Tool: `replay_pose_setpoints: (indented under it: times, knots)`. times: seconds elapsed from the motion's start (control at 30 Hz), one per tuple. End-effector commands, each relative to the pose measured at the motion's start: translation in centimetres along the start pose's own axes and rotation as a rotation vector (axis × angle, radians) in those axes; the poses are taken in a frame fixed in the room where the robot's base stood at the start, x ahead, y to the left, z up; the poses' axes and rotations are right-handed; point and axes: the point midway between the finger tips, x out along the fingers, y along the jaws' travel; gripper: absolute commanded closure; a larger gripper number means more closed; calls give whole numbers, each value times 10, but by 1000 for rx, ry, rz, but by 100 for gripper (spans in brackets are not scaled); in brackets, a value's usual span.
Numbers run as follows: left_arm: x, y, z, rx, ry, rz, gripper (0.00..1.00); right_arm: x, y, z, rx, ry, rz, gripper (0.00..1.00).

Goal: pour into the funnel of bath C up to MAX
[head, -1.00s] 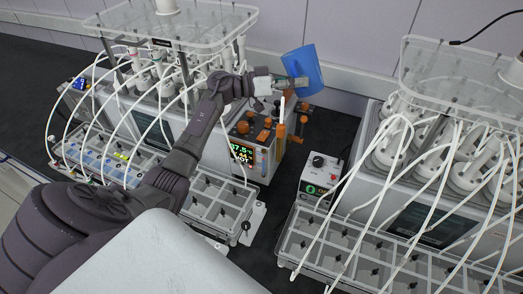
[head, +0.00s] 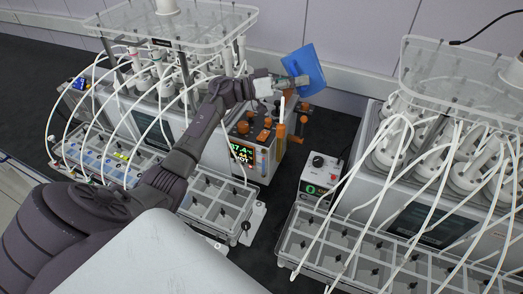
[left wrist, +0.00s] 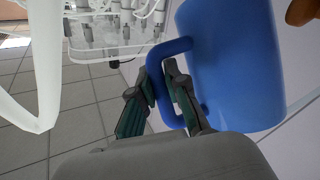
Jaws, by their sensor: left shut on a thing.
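A blue jug (head: 307,63) is held in the air above and behind the orange-trimmed controller of the left reactor unit, tilted. My left gripper (head: 294,82) is shut on its handle. In the left wrist view the jug (left wrist: 232,65) fills the upper right, and the fingers (left wrist: 168,100) close around the blue handle. The jug's mouth and contents are hidden. I cannot pick out the funnel or a MAX mark for certain. My right gripper is not in view.
The bath controller (head: 256,145) has a lit display and orange fittings below the jug. A smaller box (head: 319,178) with a green display stands to its right. Reactor racks with many white hoses stand left and right (head: 460,60). Dark bench shows between them.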

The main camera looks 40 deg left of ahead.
Motion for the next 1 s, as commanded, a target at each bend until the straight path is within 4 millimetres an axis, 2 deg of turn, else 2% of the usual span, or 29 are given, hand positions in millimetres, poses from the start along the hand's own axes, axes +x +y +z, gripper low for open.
replay_pose_setpoints:
  times: [0.13, 1.0]
  knots:
    - [0, 1, -5, -15, 27, 9, 100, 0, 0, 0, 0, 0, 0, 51]
    - [1, 0, -5, -80, 107, 40, 100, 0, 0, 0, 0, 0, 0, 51]
